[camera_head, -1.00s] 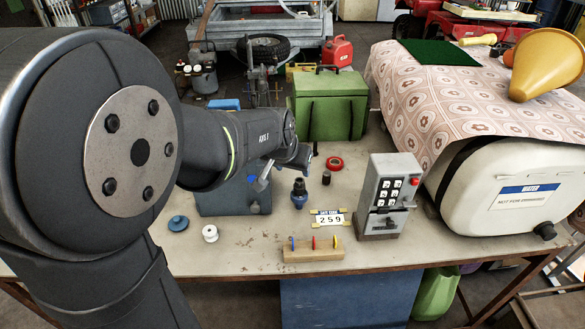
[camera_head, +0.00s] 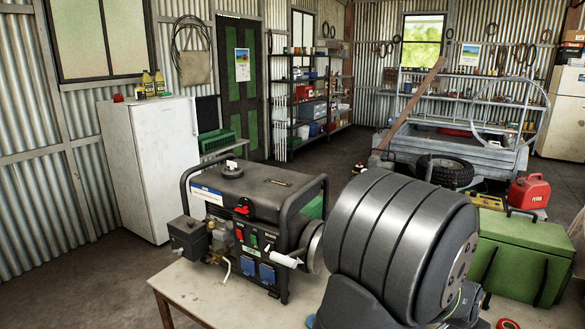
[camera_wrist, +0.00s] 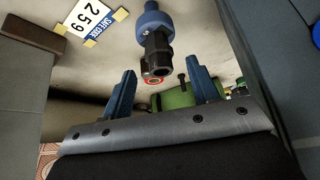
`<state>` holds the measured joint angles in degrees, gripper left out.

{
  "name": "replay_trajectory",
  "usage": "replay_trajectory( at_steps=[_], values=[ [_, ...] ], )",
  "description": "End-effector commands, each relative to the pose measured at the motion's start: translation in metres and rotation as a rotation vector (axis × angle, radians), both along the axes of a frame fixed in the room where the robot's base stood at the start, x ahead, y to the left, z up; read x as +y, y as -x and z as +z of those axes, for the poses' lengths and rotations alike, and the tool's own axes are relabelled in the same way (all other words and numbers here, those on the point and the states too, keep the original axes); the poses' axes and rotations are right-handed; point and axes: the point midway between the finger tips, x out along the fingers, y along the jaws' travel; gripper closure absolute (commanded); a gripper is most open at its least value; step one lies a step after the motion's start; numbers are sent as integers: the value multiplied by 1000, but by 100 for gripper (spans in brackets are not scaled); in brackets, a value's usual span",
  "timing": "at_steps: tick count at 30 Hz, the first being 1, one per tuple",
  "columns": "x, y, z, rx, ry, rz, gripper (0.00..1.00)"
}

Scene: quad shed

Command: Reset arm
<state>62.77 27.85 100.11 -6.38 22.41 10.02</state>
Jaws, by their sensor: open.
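My gripper (camera_wrist: 158,62) shows only in the wrist view, with its two blue fingers apart and nothing held between them. A black and blue connector (camera_wrist: 152,22) stands on the bench beyond the fingertips, apart from them. In the head view my arm's dark rounded joint fills the lower right, and my gripper is out of that view.
A generator (camera_head: 255,205) stands on the bench left of my arm. A green box (camera_head: 525,250) is at the right; a red can (camera_head: 530,192) is behind it. A white fridge (camera_head: 160,165) stands left. A code card (camera_wrist: 92,20) lies near the connector.

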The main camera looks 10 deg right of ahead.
Motion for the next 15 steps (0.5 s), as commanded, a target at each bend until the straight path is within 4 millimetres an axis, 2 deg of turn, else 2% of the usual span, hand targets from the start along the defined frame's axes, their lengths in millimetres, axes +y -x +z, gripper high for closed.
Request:
replay_trajectory(
  at_steps=[3, 9, 15],
  values=[
    [-6, -3, -12, 0, 0, 0, 45],
    [-10, -4, -23, 0, 0, 0, 45],
    [-10, -4, -18, 0, 1, 0, 45]
  ],
)
